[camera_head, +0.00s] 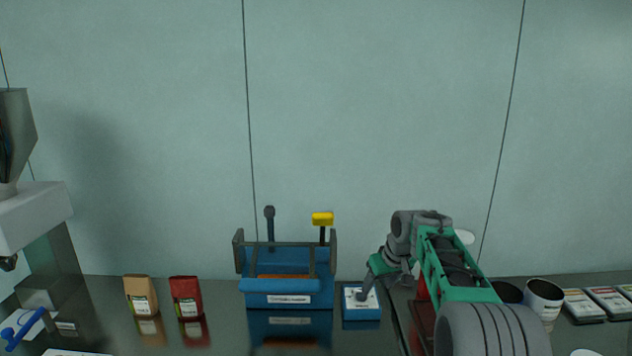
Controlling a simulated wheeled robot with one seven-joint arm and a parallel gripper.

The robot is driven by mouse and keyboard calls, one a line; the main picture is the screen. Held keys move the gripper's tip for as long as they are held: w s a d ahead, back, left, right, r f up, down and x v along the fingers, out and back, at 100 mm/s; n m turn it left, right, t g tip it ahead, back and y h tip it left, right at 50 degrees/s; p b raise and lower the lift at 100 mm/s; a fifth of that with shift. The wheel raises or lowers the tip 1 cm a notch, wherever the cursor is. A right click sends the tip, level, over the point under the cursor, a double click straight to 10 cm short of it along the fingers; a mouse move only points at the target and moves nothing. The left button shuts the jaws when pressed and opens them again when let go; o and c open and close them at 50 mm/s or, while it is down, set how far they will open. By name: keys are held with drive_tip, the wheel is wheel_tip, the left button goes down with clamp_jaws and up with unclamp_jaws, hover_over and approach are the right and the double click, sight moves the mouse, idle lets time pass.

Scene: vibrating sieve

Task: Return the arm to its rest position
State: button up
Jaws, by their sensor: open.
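My arm, green and grey, reaches in from the lower right and bends down toward the bench. My gripper (365,292) is at its end, pointing down over a small blue box with a white top (361,309). It is open, with nothing visible between its fingers. Whether its tips touch the box cannot be told. A blue sieve machine (290,287) with a white label, grey side frames and a yellow-topped post stands just left of the gripper, apart from it.
A tan bag (141,295) and a red bag (186,296) stand left of the sieve. A grey-white machine (35,215) is at the far left, near a blue tool (25,328). Right of my arm are a cup (543,296) and flat labelled boxes (583,306). A wall closes the back.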

drive_tip(key=s+d+f+m+g, duration=0.2)
drive_tip(key=s+f+m+g, duration=0.1)
drive_tip(key=s+f, duration=0.9)
drive_tip(key=s+a+f+m+h+b, duration=0.15)
drive_tip(key=s+b, duration=0.25)
drive_tip(key=s, duration=0.9)
drive_tip(key=s+a+f+b, duration=0.1)
drive_tip(key=s+f+b, duration=0.15)
drive_tip(key=s, duration=1.05)
drive_tip(key=r+b, duration=0.1)
drive_tip(key=w+a+r+t+b, duration=0.1)
drive_tip(key=w+r+t+b, duration=0.1)
drive_tip(key=r+b, duration=0.1)
drive_tip(key=shift+w+a+n, duration=0.1)
drive_tip(key=shift+a+n, duration=0.1)
drive_tip(key=shift+n, duration=0.15)
